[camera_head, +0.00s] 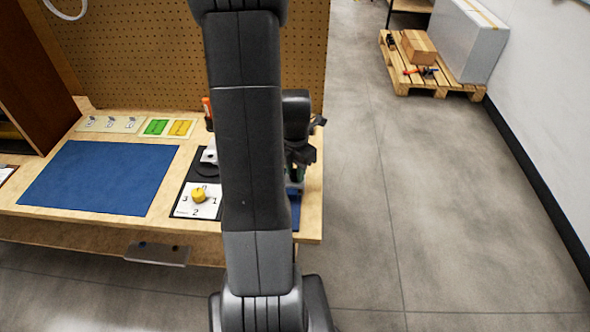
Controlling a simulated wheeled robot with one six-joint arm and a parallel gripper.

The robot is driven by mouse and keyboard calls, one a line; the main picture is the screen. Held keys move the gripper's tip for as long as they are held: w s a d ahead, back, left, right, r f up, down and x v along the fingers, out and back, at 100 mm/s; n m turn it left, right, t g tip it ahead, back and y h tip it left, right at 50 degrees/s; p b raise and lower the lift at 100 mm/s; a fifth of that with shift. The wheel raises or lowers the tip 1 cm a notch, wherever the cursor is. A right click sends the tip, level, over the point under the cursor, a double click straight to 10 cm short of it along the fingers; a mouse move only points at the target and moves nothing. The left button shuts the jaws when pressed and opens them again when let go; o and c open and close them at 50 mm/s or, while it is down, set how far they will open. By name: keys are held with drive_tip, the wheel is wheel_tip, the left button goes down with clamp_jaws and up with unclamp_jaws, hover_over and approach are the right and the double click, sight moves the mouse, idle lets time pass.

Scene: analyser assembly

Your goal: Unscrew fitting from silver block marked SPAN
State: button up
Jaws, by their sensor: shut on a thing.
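My gripper (298,160) is low over the right end of the wooden bench, partly behind my own arm. It points down and is shut on a small part, most likely the fitting, which is too small and too covered to make out. The silver block marked SPAN cannot be made out; my arm and gripper cover much of that spot. A strip of blue surface (294,203) shows just below the gripper at the bench's right end.
A blue mat (98,178) lies on the bench at left. A yellow knob (198,195) sits on a white numbered dial plate (184,208) left of my arm. Cards lie at the back before a pegboard (140,50). Open floor lies right, with a loaded pallet (440,84) far off.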

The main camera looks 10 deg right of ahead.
sight(295, 171)
drive_tip(key=shift+n, duration=2)
drive_tip(key=o, duration=1.6)
drive_tip(key=shift+o, duration=0.2)
drive_tip(key=shift+r+p, duration=1.8)
drive_tip(key=shift+r, duration=0.75)
